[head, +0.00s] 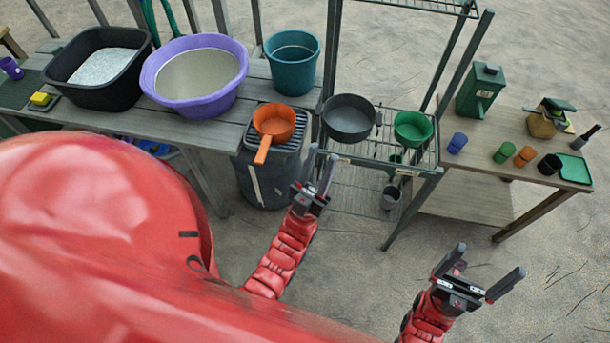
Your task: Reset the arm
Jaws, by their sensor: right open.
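My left arm (275,262) is red and reaches up from the bottom middle. My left gripper (322,157) is at its end, in front of the wire rack, with its two fingers apart and nothing seen between them. My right gripper (490,262) is at the lower right, over bare ground, with its fingers spread wide and empty. Both grippers appear clear of the furniture. Much of the lower left is hidden by my own red body.
A wooden bench (215,128) holds a black tub (125,88), a purple basin (220,101) and a teal bucket (292,67). An orange pan (273,122), a grey pan (348,122) and a green bowl (413,128) stand nearby. A table (478,165) with cups is right; open ground is in front.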

